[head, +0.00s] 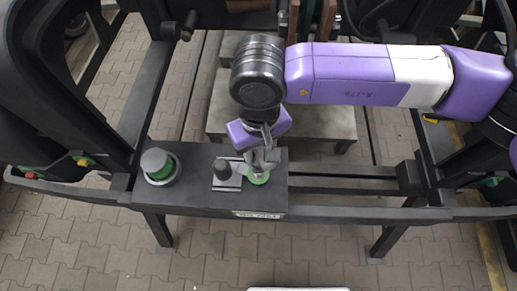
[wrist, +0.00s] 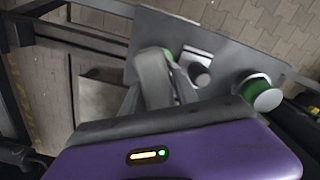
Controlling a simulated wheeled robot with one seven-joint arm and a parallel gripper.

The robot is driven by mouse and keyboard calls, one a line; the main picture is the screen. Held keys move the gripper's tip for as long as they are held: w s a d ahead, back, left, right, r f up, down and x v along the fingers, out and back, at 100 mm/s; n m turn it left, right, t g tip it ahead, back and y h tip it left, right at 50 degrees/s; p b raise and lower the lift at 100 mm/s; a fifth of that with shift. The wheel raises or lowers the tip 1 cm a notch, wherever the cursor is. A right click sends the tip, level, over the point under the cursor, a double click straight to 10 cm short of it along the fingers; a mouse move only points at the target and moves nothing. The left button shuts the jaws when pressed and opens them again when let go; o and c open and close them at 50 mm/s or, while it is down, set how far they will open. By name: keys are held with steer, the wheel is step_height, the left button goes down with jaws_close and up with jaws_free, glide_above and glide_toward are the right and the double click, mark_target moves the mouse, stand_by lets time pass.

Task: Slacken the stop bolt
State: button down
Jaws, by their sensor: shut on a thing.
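A dark plate (head: 205,196) on the frame carries three fittings in a row. My gripper (head: 260,165) points down at the right end of the plate, its fingers shut on a fitting with a green base (head: 259,179). I take this fitting as the stop bolt; its top is hidden by the fingers. In the wrist view my gripper (wrist: 163,85) covers most of it, and a bit of green shows beside the fingers. A dark knob on a grey block (head: 225,176) stands just left of it. A grey cap with a green ring (head: 159,167) stands at the plate's left end.
Black frame beams (head: 340,185) run right of the plate, with a dark block (head: 409,176) on them. A low grey platform (head: 315,122) lies behind the plate. Paved floor (head: 290,245) in front is mostly clear.

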steer(key=shift+f+b, duration=3.15)
steer(key=shift+b, duration=0.25)
